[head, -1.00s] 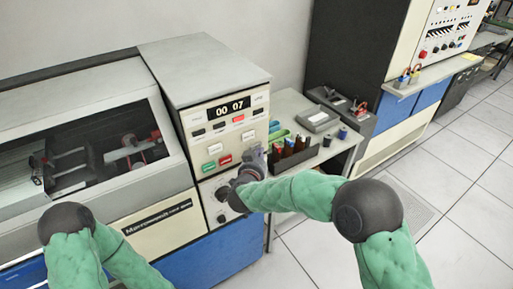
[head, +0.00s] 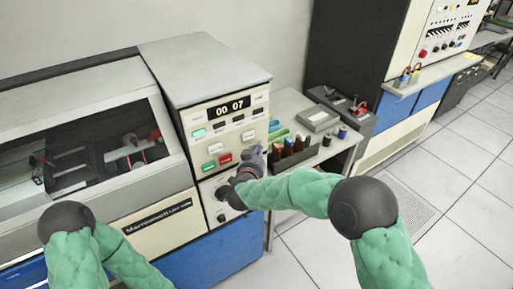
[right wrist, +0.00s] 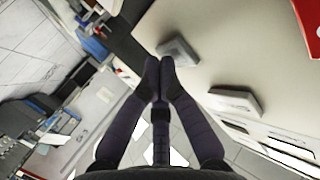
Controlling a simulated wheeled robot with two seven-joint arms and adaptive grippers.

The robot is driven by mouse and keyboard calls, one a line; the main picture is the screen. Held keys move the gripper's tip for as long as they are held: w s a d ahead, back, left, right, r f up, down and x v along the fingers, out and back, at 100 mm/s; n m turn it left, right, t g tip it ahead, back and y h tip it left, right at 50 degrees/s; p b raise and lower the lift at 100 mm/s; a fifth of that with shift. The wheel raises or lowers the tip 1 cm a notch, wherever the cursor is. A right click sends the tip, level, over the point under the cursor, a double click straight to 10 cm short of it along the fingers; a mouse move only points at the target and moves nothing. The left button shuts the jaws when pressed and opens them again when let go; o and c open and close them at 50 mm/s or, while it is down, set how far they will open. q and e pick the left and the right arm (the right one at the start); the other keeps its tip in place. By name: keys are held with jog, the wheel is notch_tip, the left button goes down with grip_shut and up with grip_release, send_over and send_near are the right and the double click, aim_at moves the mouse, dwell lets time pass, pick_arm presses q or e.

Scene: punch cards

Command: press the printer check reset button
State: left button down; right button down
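The printer's control panel (head: 196,151) is cream, with a display reading 00 07, small lamps, and white, green and red buttons. A cyan-green lamp (head: 199,133) is lit at its left. The button labels are too small to read, so I cannot tell which is check reset. My right gripper (head: 259,151) is in front of the panel's right side and partly hides it. In the right wrist view, its dark fingers (right wrist: 159,78) are together and empty, close to a grey button (right wrist: 179,51); contact is unclear. A second grey button (right wrist: 237,101) lies to the right. My left gripper is out of view.
A side table right of the printer holds a dark rack (head: 293,158) of bottles, close to my right gripper. A grey box (head: 318,118) sits behind it. A green button (head: 209,165) and a red button (head: 225,159) are on the panel left of my gripper.

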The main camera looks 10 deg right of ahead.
jog(key=shift+s, duration=0.1)
dwell(0.4)
jog(key=shift+s+d, duration=0.25)
jog(key=shift+s, duration=0.4)
jog(key=shift+p, duration=0.3)
jog(key=shift+s+d+p, duration=0.15)
jog(key=shift+s+d, duration=0.15)
jog(key=shift+s, duration=0.5)
jog(key=shift+s+d+p, duration=0.2)
jog(key=shift+s+d, duration=0.05)
jog(key=shift+s, duration=0.5)
jog(key=shift+s+d+p, duration=0.15)
jog(key=shift+s+d, duration=0.15)
jog(key=shift+s, duration=0.5)
jog(key=s+a+f+n+g+y, duration=0.2)
jog(key=s+f+g+y, duration=0.15)
jog(key=f, duration=0.85)
jog(key=s+a+f+n+g+y, duration=0.25)
jog(key=s+f, duration=0.25)
jog(key=f, duration=0.7)
jog(key=s+a+f+g+y, duration=0.1)
jog(key=s+f+g, duration=0.3)
jog(key=s, duration=0.6)
jog(key=s+a+f+g+y, duration=0.2)
jog(key=s+f+g+y, duration=0.1)
jog(key=s+f, duration=0.5)
jog(key=shift+s+g+y, duration=0.3)
jog(key=shift+s+g, duration=0.1)
jog(key=shift+s, duration=0.85)
